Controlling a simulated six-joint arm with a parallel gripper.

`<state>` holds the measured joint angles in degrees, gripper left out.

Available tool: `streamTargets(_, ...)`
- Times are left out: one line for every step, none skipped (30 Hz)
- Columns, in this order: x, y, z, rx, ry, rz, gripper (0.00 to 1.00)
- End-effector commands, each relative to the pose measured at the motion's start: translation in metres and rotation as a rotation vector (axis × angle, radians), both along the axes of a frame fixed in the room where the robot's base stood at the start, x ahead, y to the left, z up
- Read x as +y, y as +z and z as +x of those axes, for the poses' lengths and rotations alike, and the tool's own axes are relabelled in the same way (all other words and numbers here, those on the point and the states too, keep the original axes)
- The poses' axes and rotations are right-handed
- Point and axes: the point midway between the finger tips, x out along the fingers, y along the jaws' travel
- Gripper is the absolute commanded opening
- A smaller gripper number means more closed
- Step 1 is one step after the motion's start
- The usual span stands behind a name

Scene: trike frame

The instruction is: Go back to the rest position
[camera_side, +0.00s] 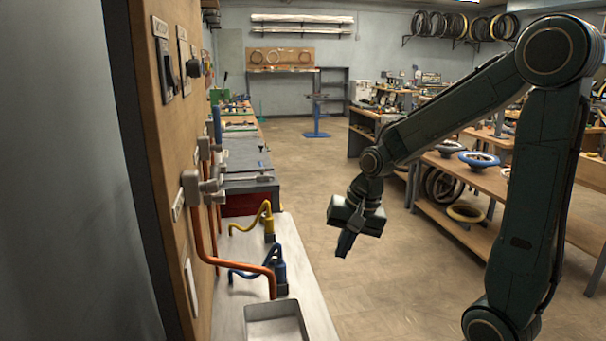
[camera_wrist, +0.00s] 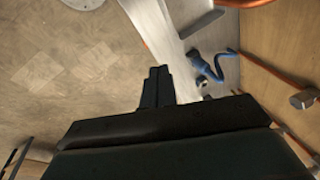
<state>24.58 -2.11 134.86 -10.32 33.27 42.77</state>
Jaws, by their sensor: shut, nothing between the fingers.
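My gripper (camera_side: 343,245) hangs from my arm in the middle of the side view, fingers pointing down over open floor, to the right of the bench. Its fingers are together with nothing between them. In the wrist view my gripper (camera_wrist: 158,72) also shows shut, its dark fingertips beside the edge of the pale bench (camera_wrist: 150,20). It touches nothing that I can see.
The narrow bench (camera_side: 312,300) along the wooden wall panel (camera_side: 165,130) holds a metal tray (camera_side: 275,325), a blue cable plug (camera_side: 278,272) and a yellow one (camera_side: 268,225). Orange pipes (camera_side: 205,235) run down the panel. Shelves with wheels (camera_side: 465,205) stand right. Floor between is clear.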

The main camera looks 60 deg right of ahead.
Motion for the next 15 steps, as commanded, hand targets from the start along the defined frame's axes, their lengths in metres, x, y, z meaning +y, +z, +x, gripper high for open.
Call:
streamTargets(0.008, 0.01, -0.004, -0.016, 0.055, -0.027, 0.0)
streamTargets(0.012, 0.015, -0.006, -0.022, 0.089, -0.041, 0.0)
streamTargets(0.017, 0.021, -0.01, -0.031, 0.134, -0.06, 0.0)
streamTargets(0.021, 0.025, -0.013, -0.037, 0.168, -0.074, 0.0)
streamTargets(0.025, 0.03, -0.016, -0.043, 0.201, -0.089, 0.0)
streamTargets(0.03, 0.036, -0.02, -0.052, 0.244, -0.108, 0.0)
streamTargets(0.034, 0.04, -0.024, -0.059, 0.276, -0.123, 0.0)
streamTargets(0.037, 0.044, -0.027, -0.065, 0.308, -0.136, 0.0)
streamTargets(0.042, 0.049, -0.032, -0.074, 0.351, -0.155, 0.0)
streamTargets(0.046, 0.053, -0.036, -0.08, 0.383, -0.17, 0.0)
streamTargets(0.049, 0.056, -0.04, -0.086, 0.416, -0.183, 0.0)
streamTargets(0.053, 0.061, -0.045, -0.096, 0.458, -0.202, 0.0)
streamTargets(0.056, 0.065, -0.049, -0.103, 0.489, -0.216, 0.0)
streamTargets(0.06, 0.068, -0.053, -0.11, 0.52, -0.229, 0.0)
streamTargets(0.063, 0.072, -0.058, -0.119, 0.561, -0.249, 0.0)
